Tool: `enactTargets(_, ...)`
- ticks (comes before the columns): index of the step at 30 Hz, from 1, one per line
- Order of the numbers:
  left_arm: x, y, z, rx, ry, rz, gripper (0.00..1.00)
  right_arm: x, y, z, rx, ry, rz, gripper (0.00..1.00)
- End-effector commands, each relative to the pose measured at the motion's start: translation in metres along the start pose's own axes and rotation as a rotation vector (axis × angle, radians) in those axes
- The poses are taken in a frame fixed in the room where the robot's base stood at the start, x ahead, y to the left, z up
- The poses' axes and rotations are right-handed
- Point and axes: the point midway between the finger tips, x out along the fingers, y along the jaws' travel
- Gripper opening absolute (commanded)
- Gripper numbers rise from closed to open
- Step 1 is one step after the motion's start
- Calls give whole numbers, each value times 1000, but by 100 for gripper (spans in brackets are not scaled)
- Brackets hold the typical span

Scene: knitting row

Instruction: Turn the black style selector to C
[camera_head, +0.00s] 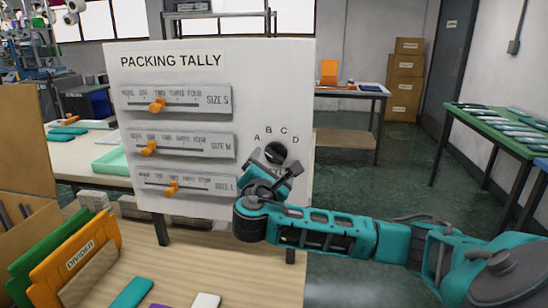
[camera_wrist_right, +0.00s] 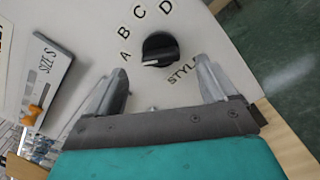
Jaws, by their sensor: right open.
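The black style selector (camera_wrist_right: 160,47) is a round knob on the white upright panel, with the letters A, B, C and D around it and the word STYLE beside it. A pale mark shows on the knob on the side nearest A. In the head view the knob (camera_head: 275,152) is partly covered by my right gripper (camera_head: 276,165). In the wrist view the right gripper (camera_wrist_right: 162,70) is open, its fingers on either side of the knob's lower area, with nothing between them. Contact with the knob cannot be told. My left gripper is not in view.
The panel (camera_head: 265,70), headed PACKING TALLY, carries three sliders with orange knobs (camera_head: 157,104) left of the selector. A green divider (camera_head: 47,243) and an orange divider (camera_head: 77,258) stand at front left. A green table (camera_head: 497,118) with flat pieces is at right.

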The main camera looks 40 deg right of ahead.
Motion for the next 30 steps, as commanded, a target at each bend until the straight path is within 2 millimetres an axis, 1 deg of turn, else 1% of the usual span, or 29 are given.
enactTargets(1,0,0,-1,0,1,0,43,12,0,2,0,-3,-2,85)
enactTargets(3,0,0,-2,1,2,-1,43,25,0,1,-1,-4,-2,85)
enactTargets(6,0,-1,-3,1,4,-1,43,39,0,1,1,-1,-2,85)
enactTargets(9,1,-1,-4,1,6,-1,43,49,0,0,0,0,-1,85)
enactTargets(14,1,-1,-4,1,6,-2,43,56,0,0,1,1,0,85)
enactTargets(21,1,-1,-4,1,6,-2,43,57,0,0,1,1,0,85)
enactTargets(23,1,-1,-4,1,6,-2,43,57,0,0,1,1,0,81)
enactTargets(30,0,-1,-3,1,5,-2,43,57,0,0,1,1,0,58)
